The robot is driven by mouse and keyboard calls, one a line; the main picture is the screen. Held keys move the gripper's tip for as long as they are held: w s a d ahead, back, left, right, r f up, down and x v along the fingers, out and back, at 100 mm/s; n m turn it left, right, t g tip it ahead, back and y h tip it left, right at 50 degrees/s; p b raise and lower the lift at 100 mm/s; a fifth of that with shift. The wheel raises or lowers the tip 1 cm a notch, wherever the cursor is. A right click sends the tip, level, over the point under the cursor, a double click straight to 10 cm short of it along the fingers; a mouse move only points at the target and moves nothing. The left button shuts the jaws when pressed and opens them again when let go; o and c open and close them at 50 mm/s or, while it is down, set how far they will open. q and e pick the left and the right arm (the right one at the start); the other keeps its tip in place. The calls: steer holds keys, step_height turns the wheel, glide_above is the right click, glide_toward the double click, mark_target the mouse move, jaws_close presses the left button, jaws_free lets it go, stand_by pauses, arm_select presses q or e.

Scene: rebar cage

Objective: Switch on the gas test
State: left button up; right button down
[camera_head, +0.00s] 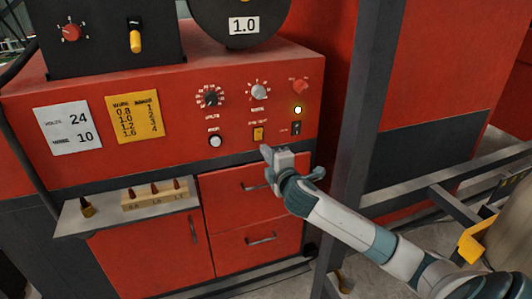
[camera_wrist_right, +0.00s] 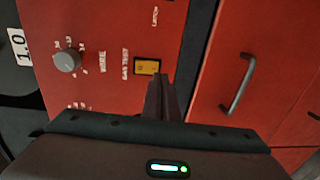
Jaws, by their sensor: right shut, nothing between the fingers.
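The gas test switch (camera_head: 258,134) is a small yellow rocker on the red machine's front panel, below the wire knob. It also shows in the right wrist view (camera_wrist_right: 147,66), beside the "GAS TEST" label. My right gripper (camera_head: 266,150) is shut and empty, with its fingertips just below the switch in the head view. In the right wrist view the closed fingers (camera_wrist_right: 157,88) point at the panel close to the switch's lower right corner. I cannot tell whether they touch the panel. My left gripper is not in view.
Drawers with handles (camera_head: 257,187) lie below. A grey post (camera_head: 362,130) stands right of the panel.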

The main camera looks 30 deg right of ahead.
steer(key=f+b+v, duration=0.1)
steer(key=b+v, duration=0.3)
steer(key=v, duration=0.5)
steer(key=shift+s+a+f, duration=0.15)
steer(key=shift+s+f, duration=0.2)
steer(key=shift+s, duration=0.05)
